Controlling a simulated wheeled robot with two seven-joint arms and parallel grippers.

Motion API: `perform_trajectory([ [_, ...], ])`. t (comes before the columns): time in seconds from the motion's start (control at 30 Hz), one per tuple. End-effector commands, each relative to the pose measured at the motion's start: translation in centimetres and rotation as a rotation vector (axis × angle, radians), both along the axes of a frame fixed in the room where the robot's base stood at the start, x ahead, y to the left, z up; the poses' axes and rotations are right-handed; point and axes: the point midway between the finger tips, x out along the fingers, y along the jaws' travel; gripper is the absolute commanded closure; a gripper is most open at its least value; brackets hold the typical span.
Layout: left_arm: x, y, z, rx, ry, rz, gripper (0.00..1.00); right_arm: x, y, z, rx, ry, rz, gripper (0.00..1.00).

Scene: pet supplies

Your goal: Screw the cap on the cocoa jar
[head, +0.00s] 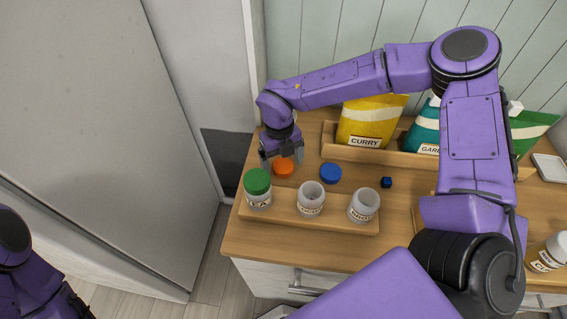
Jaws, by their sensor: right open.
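Two uncapped white jars stand in the wooden rack (285,221): a middle jar (311,195) and a right jar (363,205). Their labels are too small to read surely, so I cannot tell which is the cocoa jar. An orange cap (284,168) and a blue cap (330,173) lie on the wooden counter behind the rack. My right gripper (282,160) points down, open, at the orange cap; its fingers are beside the cap, and I cannot tell whether they touch it. Of my left arm, only links show at the lower left; its gripper is not visible.
A green-capped jar (258,187) stands at the rack's left end, close to my right gripper. A small dark blue cube (386,182) lies right of the blue cap. A yellow curry bag (367,120) and other bags stand behind. Another labelled jar (546,256) is at far right.

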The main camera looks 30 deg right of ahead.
Motion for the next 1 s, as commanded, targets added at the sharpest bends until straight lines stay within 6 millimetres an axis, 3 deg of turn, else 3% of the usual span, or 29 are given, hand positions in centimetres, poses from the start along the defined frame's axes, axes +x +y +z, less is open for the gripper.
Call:
perform_trajectory([
  [0.3, 0.0, 0.0, 0.0, -0.001, 0.001, 0.000, 0.46, 0.0, 0.1, -0.1, 0.000, -0.001, 0.001, 0.09],
  [0.5, 0.0, 0.0, 0.0, -0.001, 0.001, 0.000, 0.46, 0.0, 0.0, -0.1, 0.000, -0.001, 0.000, 0.68],
  [0.87, 0.0, 0.0, -0.1, -0.001, 0.001, 0.000, 0.46, 0.0, 0.0, 0.1, 0.000, -0.002, 0.000, 0.69],
  [1.0, 0.0, 0.0, -0.3, -0.001, 0.001, 0.000, 0.46, 0.1, 0.0, 1.0, 0.001, -0.005, 0.000, 0.69],
])
